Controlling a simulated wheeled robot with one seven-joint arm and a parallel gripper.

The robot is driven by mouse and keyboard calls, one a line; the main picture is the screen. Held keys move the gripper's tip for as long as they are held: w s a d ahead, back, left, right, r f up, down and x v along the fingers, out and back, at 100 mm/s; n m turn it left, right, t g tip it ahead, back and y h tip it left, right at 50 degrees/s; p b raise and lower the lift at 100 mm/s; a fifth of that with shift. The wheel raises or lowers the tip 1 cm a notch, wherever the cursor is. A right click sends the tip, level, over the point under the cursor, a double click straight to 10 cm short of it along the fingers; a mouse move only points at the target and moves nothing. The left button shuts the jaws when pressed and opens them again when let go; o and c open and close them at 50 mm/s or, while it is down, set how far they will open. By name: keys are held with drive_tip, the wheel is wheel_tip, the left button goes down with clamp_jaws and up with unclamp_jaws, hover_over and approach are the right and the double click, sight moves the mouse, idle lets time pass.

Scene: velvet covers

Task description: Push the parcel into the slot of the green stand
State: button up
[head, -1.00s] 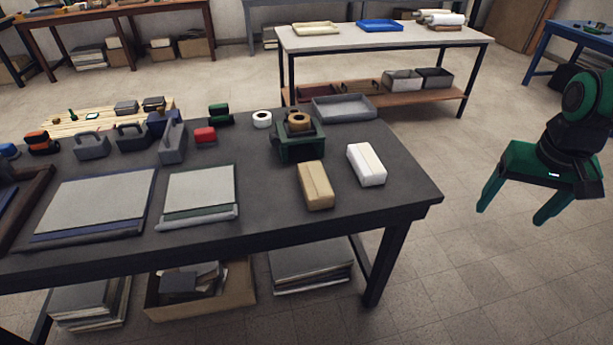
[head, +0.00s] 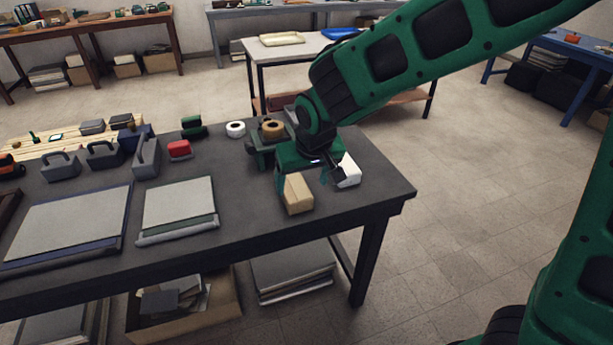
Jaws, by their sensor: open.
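The tan parcel (head: 299,200) lies on the dark table near its right end. The green stand (head: 258,158) stands just behind it, partly hidden by my gripper, with a brown tape roll on top; its slot cannot be seen. My gripper (head: 303,181) is open and points down at the parcel's far end. One finger shows near the parcel's left side, the other to its right, between it and a white box (head: 348,172). Whether the fingers touch the parcel cannot be told. Nothing shows held.
The white box is close on the right, partly covered by my gripper. A white tape roll (head: 236,129) and a red block (head: 179,149) lie left of the stand. Boards (head: 178,205) lie to the left. The table's front edge is close in front of the parcel.

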sight(290, 178)
drive_tip(key=x, duration=0.8)
drive_tip(key=shift+w+f, duration=0.1)
drive_tip(key=shift+f, duration=0.3)
drive_tip(key=shift+c, duration=0.4)
drive_tip(key=c, duration=1.3)
drive_tip(key=shift+a, duration=0.1)
drive_tip(key=shift+w, duration=0.15)
drive_tip(key=shift+w+a, duration=0.2)
drive_tip(key=shift+w, duration=0.45)
drive_tip(key=shift+w+a, duration=0.25)
drive_tip(key=shift+w, duration=0.4)
drive_tip(key=shift+w+a, duration=0.2)
drive_tip(key=shift+w, duration=0.5)
drive_tip(key=shift+w+a, duration=0.2)
drive_tip(key=shift+w, duration=0.5)
drive_tip(key=shift+w+a, duration=0.2)
drive_tip(key=shift+w, duration=0.5)
